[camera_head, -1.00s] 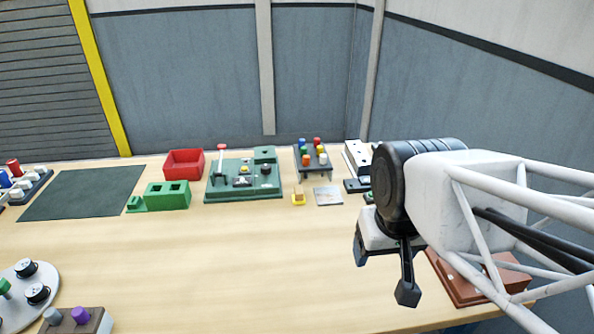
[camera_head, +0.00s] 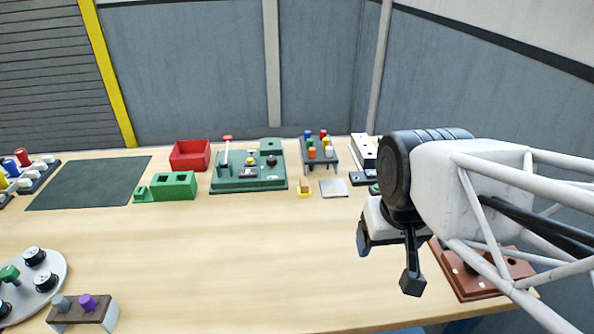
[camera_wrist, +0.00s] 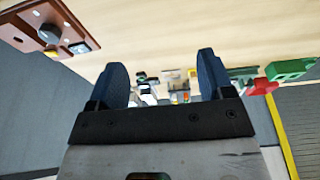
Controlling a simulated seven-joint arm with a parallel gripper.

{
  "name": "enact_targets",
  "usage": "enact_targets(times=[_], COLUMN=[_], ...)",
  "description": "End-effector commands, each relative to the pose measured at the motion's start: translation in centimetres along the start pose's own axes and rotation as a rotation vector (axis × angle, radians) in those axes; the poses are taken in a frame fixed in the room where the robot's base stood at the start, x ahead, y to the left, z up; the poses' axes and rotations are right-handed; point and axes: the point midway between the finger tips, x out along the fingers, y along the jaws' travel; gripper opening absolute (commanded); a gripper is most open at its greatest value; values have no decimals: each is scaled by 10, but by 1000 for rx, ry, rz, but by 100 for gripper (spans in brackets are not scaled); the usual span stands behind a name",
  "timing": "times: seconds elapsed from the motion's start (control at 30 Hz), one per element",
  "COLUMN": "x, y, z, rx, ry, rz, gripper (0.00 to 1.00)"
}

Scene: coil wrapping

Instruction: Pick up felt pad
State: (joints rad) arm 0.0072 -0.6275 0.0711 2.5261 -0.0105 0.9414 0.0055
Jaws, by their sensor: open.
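I cannot tell for sure which thing is the felt pad. A thin light grey square (camera_head: 334,188) lies flat on the table, and a small tan-and-yellow block (camera_head: 305,189) sits just left of it. My gripper (camera_head: 388,260) is open and empty, above the right part of the table, nearer the camera than both. In the wrist view its two dark blue fingers (camera_wrist: 162,82) stand wide apart with nothing between them.
A green fixture board (camera_head: 225,184), red bin (camera_head: 190,163), green block (camera_head: 174,192) and dark mat (camera_head: 88,182) line the back. A peg rack (camera_head: 318,152) stands behind the grey square. A brown base (camera_head: 475,285) lies right of my gripper. The middle table is clear.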

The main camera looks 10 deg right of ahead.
Motion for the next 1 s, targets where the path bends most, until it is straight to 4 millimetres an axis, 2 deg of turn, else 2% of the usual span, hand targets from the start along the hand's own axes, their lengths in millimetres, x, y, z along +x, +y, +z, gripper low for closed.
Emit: enact_targets(times=[0.17, 0.27, 0.67, 1.0], x=[2, 3, 25, 62], y=[-2, -3, -14, -28], z=[-18, -35, -127, -205], rx=[-62, -122, -452, -743], ry=[-11, -21, -67, -103], rz=[-2, -4, -23, -52], gripper=[74, 74, 74, 74])
